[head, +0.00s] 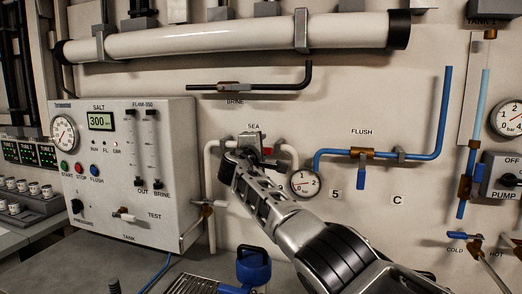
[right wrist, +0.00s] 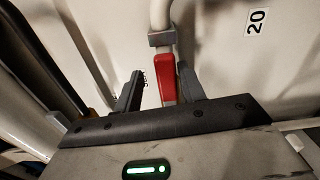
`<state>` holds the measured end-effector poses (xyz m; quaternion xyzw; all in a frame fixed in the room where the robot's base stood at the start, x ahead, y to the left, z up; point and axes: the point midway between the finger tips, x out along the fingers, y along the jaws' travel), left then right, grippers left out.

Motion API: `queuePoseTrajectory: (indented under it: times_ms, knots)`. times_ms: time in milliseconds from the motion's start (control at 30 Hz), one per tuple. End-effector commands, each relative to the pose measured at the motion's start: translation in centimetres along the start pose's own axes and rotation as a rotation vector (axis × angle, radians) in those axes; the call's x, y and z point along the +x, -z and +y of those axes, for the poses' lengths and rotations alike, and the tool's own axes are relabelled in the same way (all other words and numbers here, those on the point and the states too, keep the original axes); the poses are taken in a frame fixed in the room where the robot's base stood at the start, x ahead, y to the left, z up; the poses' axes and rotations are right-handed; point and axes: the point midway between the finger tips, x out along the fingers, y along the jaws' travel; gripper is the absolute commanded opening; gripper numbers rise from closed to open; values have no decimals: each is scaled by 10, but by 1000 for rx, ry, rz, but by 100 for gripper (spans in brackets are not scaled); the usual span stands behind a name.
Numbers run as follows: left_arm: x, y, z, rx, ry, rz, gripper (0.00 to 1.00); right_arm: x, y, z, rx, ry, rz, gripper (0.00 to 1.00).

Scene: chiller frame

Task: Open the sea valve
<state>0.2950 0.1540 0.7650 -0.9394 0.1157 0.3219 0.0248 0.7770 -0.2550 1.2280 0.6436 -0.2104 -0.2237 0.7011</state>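The sea valve (head: 250,141) sits on a white pipe under the SEA label on the wall panel. Its red handle (right wrist: 168,78) shows in the right wrist view, pointing along the pipe toward my gripper. Only a small red part of it shows in the head view, because my right gripper (head: 243,158) covers the rest. In the right wrist view my right gripper (right wrist: 160,80) has its fingers apart, with the handle between them. The handle is nearer the right finger, with a gap on the left. My left gripper is in neither view.
A white control box (head: 125,175) with gauge and switches stands to the left. A small pressure gauge (head: 304,183) is just right of the valve. The blue FLUSH pipe (head: 335,153) runs further right. A blue jug (head: 253,266) stands on the counter below.

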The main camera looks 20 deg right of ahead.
Motion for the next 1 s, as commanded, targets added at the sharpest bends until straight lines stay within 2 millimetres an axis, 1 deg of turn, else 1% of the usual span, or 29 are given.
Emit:
queuePoseTrajectory:
  times_ms: [267,367,567,767,867,900,1000]
  knots:
    - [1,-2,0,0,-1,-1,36,-3,2,-3,3,3,1,40]
    - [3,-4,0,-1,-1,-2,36,-9,2,-4,5,3,2,40]
    - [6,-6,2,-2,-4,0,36,-30,1,-5,7,5,4,40]
    - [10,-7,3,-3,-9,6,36,-64,2,-5,5,3,4,40]
    - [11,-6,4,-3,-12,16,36,-85,1,-6,6,4,4,40]
    - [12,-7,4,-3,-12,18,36,-95,2,-6,4,3,5,40]
    - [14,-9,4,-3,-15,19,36,-117,1,-5,4,2,4,40]
